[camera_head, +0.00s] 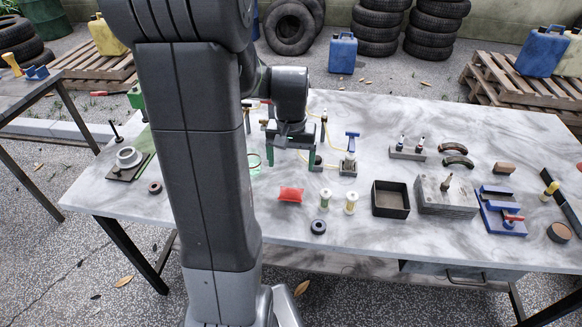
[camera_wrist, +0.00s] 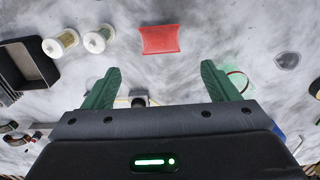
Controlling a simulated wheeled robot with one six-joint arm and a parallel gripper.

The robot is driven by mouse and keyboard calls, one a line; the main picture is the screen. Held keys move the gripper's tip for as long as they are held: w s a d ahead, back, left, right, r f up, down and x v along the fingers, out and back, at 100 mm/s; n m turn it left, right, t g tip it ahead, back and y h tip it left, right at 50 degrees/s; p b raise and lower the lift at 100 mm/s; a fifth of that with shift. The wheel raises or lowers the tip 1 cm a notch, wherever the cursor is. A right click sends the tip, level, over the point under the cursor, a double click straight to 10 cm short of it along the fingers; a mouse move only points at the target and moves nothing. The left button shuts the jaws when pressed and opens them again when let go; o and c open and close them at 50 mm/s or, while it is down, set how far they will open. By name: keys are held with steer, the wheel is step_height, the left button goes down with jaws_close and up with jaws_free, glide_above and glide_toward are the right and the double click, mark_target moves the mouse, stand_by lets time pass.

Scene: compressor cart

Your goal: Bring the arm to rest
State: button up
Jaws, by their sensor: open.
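My gripper (camera_wrist: 162,88) is open in the wrist view, its two green fingers wide apart with nothing between them. In the head view my gripper (camera_head: 293,160) hangs over the middle of the marbled table (camera_head: 350,222), partly behind my own arm. A red pouch (camera_wrist: 160,39) lies on the table ahead of the fingers and apart from them. In the head view the red pouch (camera_head: 290,194) lies just in front of the gripper. The gripper's exact height above the table is hard to tell.
Two small white spools (camera_head: 351,202), a black tray (camera_head: 391,199), a grey block stack (camera_head: 447,196) and a blue vise (camera_head: 502,211) stand to the right. A round fitting on a plate (camera_head: 129,160) is at left.

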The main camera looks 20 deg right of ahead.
mark_target(291, 191)
stand_by(0.3)
step_height(291, 191, down, 13)
steer(key=shift+b, duration=0.7)
steer(key=shift+r+p, duration=0.5)
steer(key=shift+r, duration=1.1)
steer(key=shift+f, duration=0.1)
